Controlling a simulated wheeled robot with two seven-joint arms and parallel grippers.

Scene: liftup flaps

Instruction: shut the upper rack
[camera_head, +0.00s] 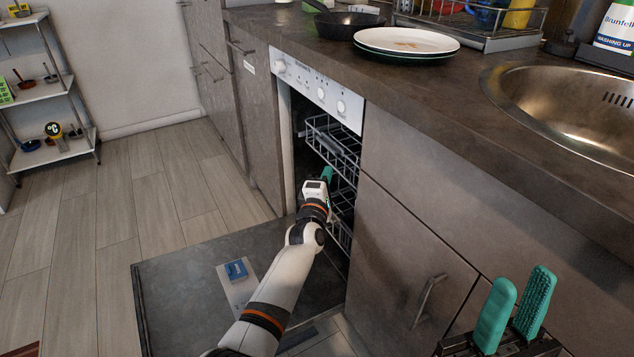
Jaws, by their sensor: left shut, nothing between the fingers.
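The dishwasher under the counter has its door (180,290) folded down flat. The upper rack (345,158), of grey wire, shows in the opening just below the white control panel. How far it stands out is hard to tell from this angle. My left gripper (327,174) is shut and empty at the opening, its green fingertips close to the upper rack's lower front. I cannot tell whether they touch it. My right gripper (515,312) is open and empty at the lower right, in front of the cabinets and away from the rack.
A lower rack (340,236) shows partly behind my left arm. The counter (430,90) above carries plates (406,42), a black pan (348,24), a dish rack and a sink (575,95). A cabinet with a handle (428,300) stands right of the dishwasher. The floor at left is clear.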

